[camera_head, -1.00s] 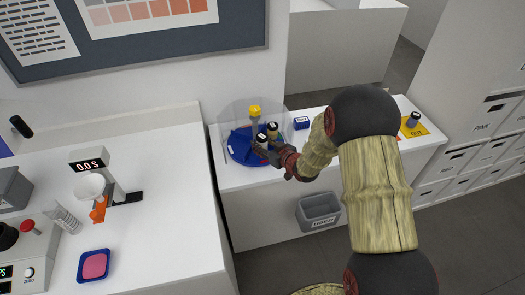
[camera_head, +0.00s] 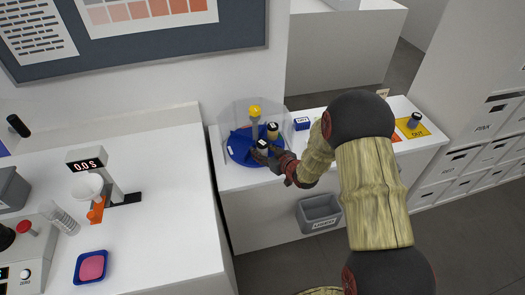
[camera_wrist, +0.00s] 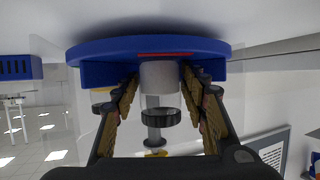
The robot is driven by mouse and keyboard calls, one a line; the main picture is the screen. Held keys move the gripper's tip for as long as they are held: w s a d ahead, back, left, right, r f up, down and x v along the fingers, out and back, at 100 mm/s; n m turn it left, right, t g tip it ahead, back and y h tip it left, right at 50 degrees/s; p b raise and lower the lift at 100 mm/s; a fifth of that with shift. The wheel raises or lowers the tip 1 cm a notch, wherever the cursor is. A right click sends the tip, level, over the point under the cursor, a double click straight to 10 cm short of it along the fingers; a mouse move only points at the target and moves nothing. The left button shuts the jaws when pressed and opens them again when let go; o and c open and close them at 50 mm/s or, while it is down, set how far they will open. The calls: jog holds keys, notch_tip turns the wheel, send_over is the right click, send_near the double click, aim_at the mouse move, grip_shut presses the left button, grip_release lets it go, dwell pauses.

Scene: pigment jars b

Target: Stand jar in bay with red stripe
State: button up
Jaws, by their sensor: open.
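My gripper (camera_head: 264,154) is at this jar. In the wrist view, upside down, the jar (camera_wrist: 159,77) is between my open fingers (camera_wrist: 160,84), with its base at the carousel (camera_wrist: 100,48). A red stripe (camera_wrist: 165,54) on the carousel rim lines up with the jar. Finger contact is not clear.
Another dark-lidded jar (camera_head: 272,130) stands just behind on the carousel. A clear curved guard (camera_head: 233,115) rises at the back. A blue box (camera_head: 301,123) is to the right. A jar (camera_head: 414,120) stands on the yellow OUT mat (camera_head: 417,131). A grey bin (camera_head: 320,211) is below.

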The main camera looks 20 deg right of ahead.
jog(key=shift+r, duration=0.2)
jog(key=shift+s+d+r, duration=0.15)
jog(key=shift+s, duration=0.1)
jog(key=p+v, duration=0.3)
jog(key=v, duration=0.8)
jog(key=s+d+r+m+g+h, duration=0.1)
jog(key=s+d+r+h, duration=0.15)
jog(key=r, duration=0.65)
jog(key=s+d+r+m+g+h, duration=0.1)
jog(key=s+d+r+g+h, duration=0.2)
jog(key=r, duration=0.5)
jog(key=s+a+r+g, duration=0.1)
jog(key=s+a+r, duration=0.1)
jog(key=s, duration=0.6)
jog(key=s+a+r+m+g, duration=0.1)
jog(key=s+a, duration=0.3)
jog(key=s, duration=0.5)
jog(key=s+a+r+g+y, duration=0.1)
jog(key=s+a+r, duration=0.2)
jog(key=s, duration=0.5)
jog(key=shift+s+r+m, duration=0.2)
jog(key=shift+r+m, duration=0.15)
jog(key=shift+m, duration=0.05)
